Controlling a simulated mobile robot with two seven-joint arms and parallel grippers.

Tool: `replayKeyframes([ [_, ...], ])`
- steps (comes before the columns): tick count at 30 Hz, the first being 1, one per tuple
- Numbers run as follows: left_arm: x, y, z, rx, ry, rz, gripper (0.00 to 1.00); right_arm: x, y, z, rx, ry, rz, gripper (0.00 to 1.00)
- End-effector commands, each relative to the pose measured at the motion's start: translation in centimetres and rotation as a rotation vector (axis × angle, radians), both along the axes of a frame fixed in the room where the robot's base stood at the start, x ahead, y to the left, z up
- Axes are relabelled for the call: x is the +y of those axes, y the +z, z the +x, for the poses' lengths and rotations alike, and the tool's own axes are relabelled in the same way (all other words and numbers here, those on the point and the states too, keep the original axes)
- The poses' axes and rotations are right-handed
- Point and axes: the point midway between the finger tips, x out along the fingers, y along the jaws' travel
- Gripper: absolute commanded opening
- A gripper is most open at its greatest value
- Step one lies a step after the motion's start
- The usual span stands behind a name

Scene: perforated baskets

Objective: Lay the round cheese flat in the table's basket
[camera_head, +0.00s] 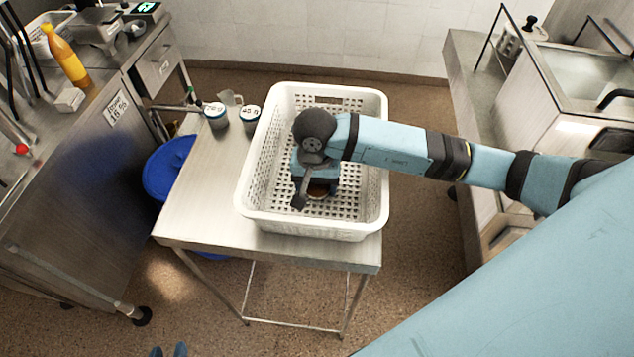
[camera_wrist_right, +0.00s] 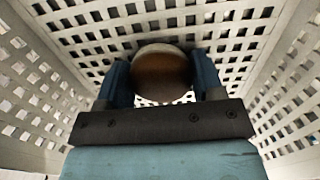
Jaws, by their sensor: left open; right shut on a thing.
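The round cheese (camera_wrist_right: 160,76) is brown with a paler edge. In the right wrist view it sits between the two blue fingers of my right gripper (camera_wrist_right: 161,82), which is shut on it. In the head view only a brown sliver of the cheese (camera_head: 318,191) shows under my right gripper (camera_head: 317,188). Both are inside the white perforated basket (camera_head: 377,215) on the table, low near its floor. I cannot tell whether the cheese touches the floor.
The metal table (camera_head: 200,205) has bare room left of the basket. Two lidded jars (camera_head: 215,116) (camera_head: 250,118) and a small pitcher (camera_head: 230,97) stand at its back left. A blue bin (camera_head: 167,170) is beside it. Counters stand at left and right.

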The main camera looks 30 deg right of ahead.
Motion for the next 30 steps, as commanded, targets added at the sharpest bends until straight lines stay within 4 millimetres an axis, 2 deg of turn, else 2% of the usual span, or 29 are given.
replayKeyframes([
  [3,0.0,-0.7,-0.2,0.003,-0.001,0.0,0.43,0.0,-0.5,0.0,0.0,0.0,0.0,0.33],
  [4,0.0,-0.6,-0.2,0.004,-0.001,0.001,0.43,0.0,-0.3,0.0,0.0,0.0,0.0,0.68],
  [6,0.1,-0.6,-0.2,0.005,-0.001,0.002,0.43,0.0,-0.3,0.0,0.0,0.0,0.0,0.84],
  [7,0.1,-0.6,-0.2,0.005,-0.001,0.002,0.43,0.0,-0.3,0.0,0.0,0.0,0.0,0.87],
  [17,0.1,0.1,-0.2,0.005,-0.001,0.003,0.43,0.0,0.3,0.0,0.001,0.0,0.0,0.87],
  [20,0.3,0.7,-0.1,0.003,0.002,0.006,0.43,0.0,1.8,0.1,-0.003,0.0,-0.001,0.87],
  [30,0.8,3.2,-0.1,-0.004,0.012,0.013,0.43,0.0,9.2,0.4,-0.004,0.0,-0.002,0.87],
])
